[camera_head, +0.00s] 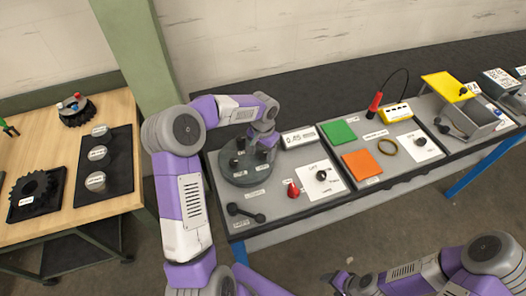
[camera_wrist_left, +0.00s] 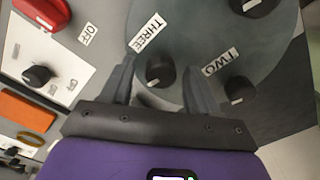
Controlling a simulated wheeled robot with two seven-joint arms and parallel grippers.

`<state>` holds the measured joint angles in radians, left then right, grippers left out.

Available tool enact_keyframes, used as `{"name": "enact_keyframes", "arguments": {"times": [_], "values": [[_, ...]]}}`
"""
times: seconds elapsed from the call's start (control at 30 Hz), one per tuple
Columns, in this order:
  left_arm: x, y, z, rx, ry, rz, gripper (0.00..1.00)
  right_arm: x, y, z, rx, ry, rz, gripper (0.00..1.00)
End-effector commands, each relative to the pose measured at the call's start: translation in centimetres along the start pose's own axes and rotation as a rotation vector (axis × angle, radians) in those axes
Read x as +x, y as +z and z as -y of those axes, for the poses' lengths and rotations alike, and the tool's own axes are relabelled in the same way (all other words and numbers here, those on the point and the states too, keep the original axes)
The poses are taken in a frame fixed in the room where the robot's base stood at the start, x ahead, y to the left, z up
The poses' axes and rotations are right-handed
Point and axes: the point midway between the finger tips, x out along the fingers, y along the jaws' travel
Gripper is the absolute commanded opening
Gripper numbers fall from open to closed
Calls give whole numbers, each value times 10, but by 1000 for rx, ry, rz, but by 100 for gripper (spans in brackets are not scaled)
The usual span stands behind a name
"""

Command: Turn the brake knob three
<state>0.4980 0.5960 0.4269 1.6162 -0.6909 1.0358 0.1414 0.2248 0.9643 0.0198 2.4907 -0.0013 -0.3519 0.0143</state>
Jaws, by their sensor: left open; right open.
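The grey round brake plate (camera_head: 236,178) carries several black knobs on the left end of the bench. In the left wrist view, a black knob (camera_wrist_left: 160,72) with a white pointer mark sits by the label THREE (camera_wrist_left: 147,33). My left gripper (camera_wrist_left: 160,88) is open, with one finger on each side of this knob; contact cannot be told. Another knob (camera_wrist_left: 240,90) stands by the label TWO (camera_wrist_left: 221,62), just outside the right finger. In the head view my left gripper (camera_head: 262,147) partly hides the knobs. My right gripper (camera_head: 341,281) is low at the bottom edge, away from the bench.
A red knob (camera_head: 293,190) and a black switch knob (camera_head: 321,176) on a white panel stand right of the plate. A dark dumbbell-shaped handle (camera_head: 245,213) lies in front. Green (camera_head: 338,131) and orange (camera_head: 361,164) pads are further right. A wooden table (camera_head: 35,150) with gears is left.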

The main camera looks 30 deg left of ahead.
Motion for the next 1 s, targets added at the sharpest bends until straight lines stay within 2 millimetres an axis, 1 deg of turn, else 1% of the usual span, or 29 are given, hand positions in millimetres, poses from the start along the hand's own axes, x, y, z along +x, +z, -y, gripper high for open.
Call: {"name": "enact_keyframes", "arguments": {"times": [0.1, 0.13, 0.4, 0.5, 0.77, 1.0], "values": [[0, 0, 0, 0, 0, 0, 60, 0, 0, 0, 0, 0, 0, 63], [0, 0, 0, 0, 0, 0, 59, 0, 0, 0, 0, 0, 0, 63], [0, 0, 0, 0, 0, 0, 18, 0, 0, 0, 0, 0, 0, 63], [0, 0, 0, 0, 0, 0, 4, 0, 0, 0, 0, 0, 0, 63], [0, 0, 0, -29, 0, 0, 4, 1, 0, 0, 0, 0, 0, 63], [0, -1, 0, -153, -2, -1, 4, 6, 0, -2, 0, 0, 0, 63]]}}
